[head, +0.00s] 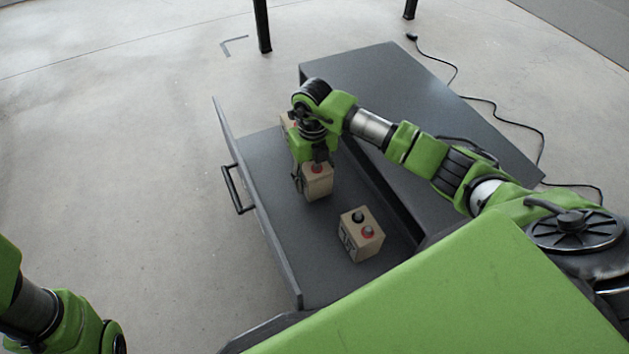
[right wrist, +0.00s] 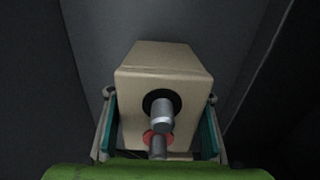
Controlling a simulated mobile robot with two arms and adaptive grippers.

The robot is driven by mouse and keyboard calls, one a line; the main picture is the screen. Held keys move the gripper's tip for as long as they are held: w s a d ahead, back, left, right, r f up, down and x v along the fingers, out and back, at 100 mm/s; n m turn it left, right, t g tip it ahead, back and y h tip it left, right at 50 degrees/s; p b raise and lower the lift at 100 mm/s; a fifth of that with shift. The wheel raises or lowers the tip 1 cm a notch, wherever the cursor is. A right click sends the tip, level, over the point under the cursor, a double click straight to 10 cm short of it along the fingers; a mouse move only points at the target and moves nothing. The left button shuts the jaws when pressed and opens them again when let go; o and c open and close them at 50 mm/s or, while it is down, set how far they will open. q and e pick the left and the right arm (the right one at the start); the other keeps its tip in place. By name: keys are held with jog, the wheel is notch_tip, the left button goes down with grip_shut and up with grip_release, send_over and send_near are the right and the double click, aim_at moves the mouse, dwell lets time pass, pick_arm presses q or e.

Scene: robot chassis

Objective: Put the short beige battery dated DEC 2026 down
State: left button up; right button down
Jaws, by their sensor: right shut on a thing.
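A short beige battery (head: 319,184) with a red and a dark terminal is between the fingers of my right gripper (head: 312,172), over the floor of the open drawer (head: 297,262). In the right wrist view, the battery (right wrist: 165,62) sits upright between the two teal finger pads, its terminals toward the camera. The gripper is shut on it. I cannot tell whether its base touches the drawer floor. Its date is not readable. Only part of my left arm shows at the lower left; its gripper is out of view.
Another beige battery (head: 361,236), with dark markings on its side, stands in the near part of the drawer. A beige thing (head: 286,124) is partly hidden behind my right gripper. The grey cabinet top (head: 420,100) is clear. The drawer front has a black handle (head: 234,190).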

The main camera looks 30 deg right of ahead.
jog(key=shift+w+f, duration=0.1)
jog(key=shift+w, duration=0.15)
jog(key=f+b, duration=0.2)
jog(key=f, duration=0.1)
jog(key=shift+w+f+b, duration=0.2)
jog(key=shift+f+b, duration=0.05)
jog(key=shift+b, duration=0.1)
jog(key=shift+d+r, duration=0.1)
jog(key=c, duration=1.1)
grip_release()
jog(key=shift+s+f, duration=0.1)
jog(key=shift+f, duration=0.1)
jog(key=shift+o, duration=0.2)
